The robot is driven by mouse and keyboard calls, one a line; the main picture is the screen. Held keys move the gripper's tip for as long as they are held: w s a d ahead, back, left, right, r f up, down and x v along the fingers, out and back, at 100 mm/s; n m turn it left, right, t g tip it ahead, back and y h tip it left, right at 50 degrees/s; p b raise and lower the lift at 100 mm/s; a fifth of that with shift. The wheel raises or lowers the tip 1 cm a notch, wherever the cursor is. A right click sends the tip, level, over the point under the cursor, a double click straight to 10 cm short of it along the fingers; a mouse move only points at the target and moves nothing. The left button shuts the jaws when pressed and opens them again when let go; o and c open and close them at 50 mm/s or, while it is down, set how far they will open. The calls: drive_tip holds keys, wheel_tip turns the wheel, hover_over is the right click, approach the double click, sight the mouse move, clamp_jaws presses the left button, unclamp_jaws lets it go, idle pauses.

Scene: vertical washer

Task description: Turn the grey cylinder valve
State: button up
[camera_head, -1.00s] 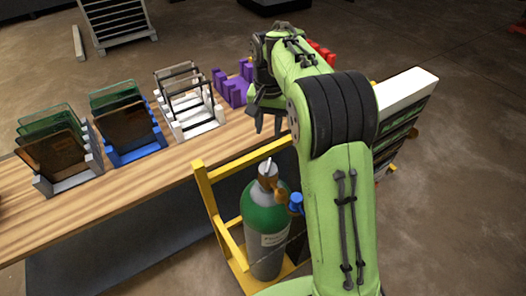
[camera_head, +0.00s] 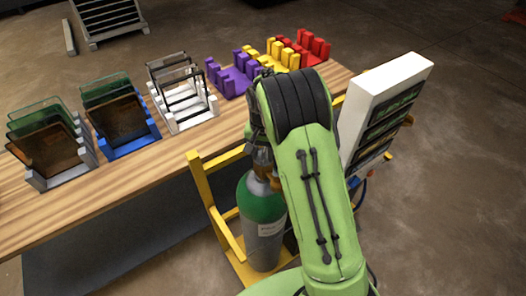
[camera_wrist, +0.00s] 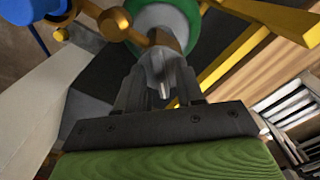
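The green and grey gas cylinder (camera_head: 258,232) stands upright in a yellow frame. In the wrist view its green shoulder (camera_wrist: 185,12) and brass fitting (camera_wrist: 172,38) show at the top. The grey valve (camera_wrist: 160,68) sits on the brass fitting, in front of my gripper. My gripper (camera_wrist: 159,84) is open, with one dark finger on each side of the valve; I cannot tell whether either finger touches it. In the head view my arm hides the valve and most of my gripper.
The yellow frame (camera_head: 208,198) rises close beside the cylinder. A wooden table (camera_head: 115,185) with coloured racks lies behind and left. A white-sided panel (camera_head: 382,95) stands right of my arm. A blue knob (camera_wrist: 30,25) shows at upper left in the wrist view.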

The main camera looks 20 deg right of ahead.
clamp_jaws()
drive_tip(key=shift+m, duration=0.3)
drive_tip(key=m, duration=0.4)
drive_tip(key=shift+w+a, duration=0.1)
drive_tip(key=m+b, duration=0.1)
drive_tip(key=m, duration=0.4)
drive_tip(key=shift+w, duration=0.15)
drive_tip(key=m+b, duration=0.1)
drive_tip(key=m, duration=0.3)
drive_tip(key=shift+w, duration=0.1)
drive_tip(key=shift+w+m+b, duration=0.1)
drive_tip(key=shift+m+b, duration=0.45)
drive_tip(key=shift+m, duration=1.55)
